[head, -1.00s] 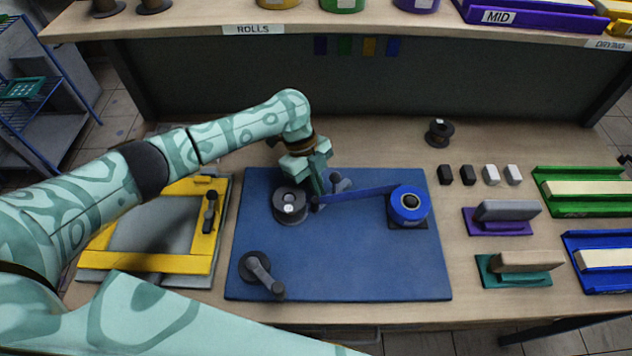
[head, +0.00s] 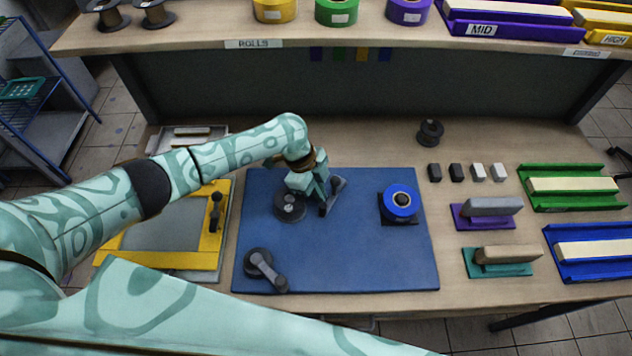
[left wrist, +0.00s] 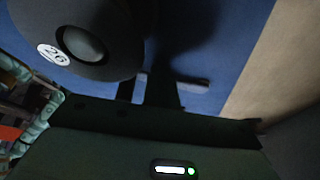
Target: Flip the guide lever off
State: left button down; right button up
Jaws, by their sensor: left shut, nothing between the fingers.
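The guide lever, a small grey lever (head: 338,185), stands on the blue mat (head: 340,255) just right of my left gripper (head: 323,208). The gripper is shut and empty, low over the mat between a dark reel (head: 290,208) and the lever. I cannot tell whether it touches the lever. The left wrist view shows the reel with a "26" label (left wrist: 80,45), and a small grey part (left wrist: 190,80) beyond the dark fingers (left wrist: 140,90). My right gripper is not in view.
A blue tape roll (head: 400,202) sits on the mat's right side. A dark crank (head: 265,270) is at the mat's front left. A yellow frame (head: 212,250) lies left of the mat. Erasers and trays (head: 570,188) fill the right. The mat's middle front is clear.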

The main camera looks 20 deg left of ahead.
pick_arm(q)
jog(key=shift+s+d+r+n+t+p, duration=0.1)
jog(key=shift+s+d+n+t+p, duration=0.15)
jog(key=shift+n+p, duration=0.25)
jog(key=shift+s+d+r+n+t+p, duration=0.1)
jog(key=shift+d+n+t+p, duration=0.05)
jog(key=shift+d+n+p, duration=0.35)
jog(key=shift+s+d+f+n+p, duration=0.15)
jog(key=shift+n+p, duration=0.35)
jog(key=shift+p, duration=0.1)
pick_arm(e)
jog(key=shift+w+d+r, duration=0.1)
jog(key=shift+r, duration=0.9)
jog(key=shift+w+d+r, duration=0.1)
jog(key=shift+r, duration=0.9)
